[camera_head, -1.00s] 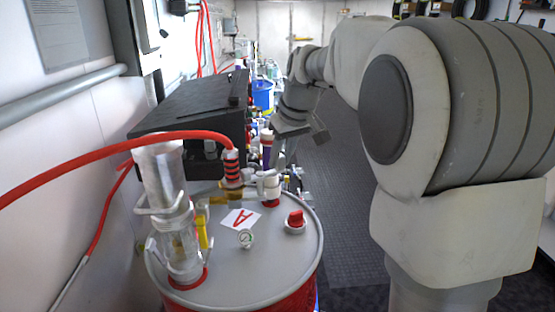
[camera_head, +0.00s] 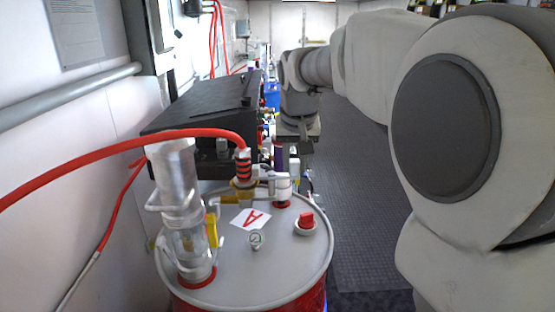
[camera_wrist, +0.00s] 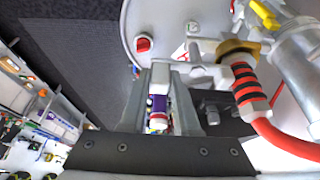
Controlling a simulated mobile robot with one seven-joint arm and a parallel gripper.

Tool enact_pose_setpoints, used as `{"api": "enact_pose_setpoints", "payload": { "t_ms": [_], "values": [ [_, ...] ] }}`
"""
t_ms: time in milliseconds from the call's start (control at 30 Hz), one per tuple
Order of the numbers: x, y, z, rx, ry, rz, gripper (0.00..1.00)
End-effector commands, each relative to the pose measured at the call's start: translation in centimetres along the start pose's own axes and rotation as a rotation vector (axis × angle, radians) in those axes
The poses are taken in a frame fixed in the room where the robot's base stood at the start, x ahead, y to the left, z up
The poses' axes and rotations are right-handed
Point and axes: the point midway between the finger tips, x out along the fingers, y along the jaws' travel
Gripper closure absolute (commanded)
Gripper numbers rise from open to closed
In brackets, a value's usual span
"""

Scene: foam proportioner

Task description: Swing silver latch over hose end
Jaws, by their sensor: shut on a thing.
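The red hose (camera_head: 110,152) arcs from the left and ends in a red-and-black banded hose end (camera_head: 243,163). This stands on a brass fitting (camera_head: 243,183) above the drum; the banded end also shows in the wrist view (camera_wrist: 245,82). My gripper (camera_wrist: 160,72) points down beyond the fitting, beside the drum's far edge. It is shut on a pale, narrow part (camera_wrist: 160,78). I cannot tell for sure whether this is the silver latch. A purple-and-white cylinder (camera_wrist: 157,105) lies between the finger lines; it shows in the head view (camera_head: 278,158).
A black box (camera_head: 200,110) stands behind. Dark floor (camera_head: 365,240) lies free to the right.

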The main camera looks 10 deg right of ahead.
Motion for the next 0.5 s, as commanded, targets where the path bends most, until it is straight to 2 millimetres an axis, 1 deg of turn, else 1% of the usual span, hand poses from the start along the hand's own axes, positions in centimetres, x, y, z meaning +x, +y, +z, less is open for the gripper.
{"api": "enact_pose_setpoints", "payload": {
  "t_ms": [300,333,467,500],
  "values": [
    [-0.01,0.00,0.03,0.003,-0.001,0.000,1.00],
    [-0.01,0.00,0.03,0.003,-0.001,0.000,0.67],
    [-0.01,0.00,0.03,0.002,-0.001,0.000,0.43],
    [-0.01,0.00,0.03,0.002,-0.001,0.000,0.40]
  ]
}}
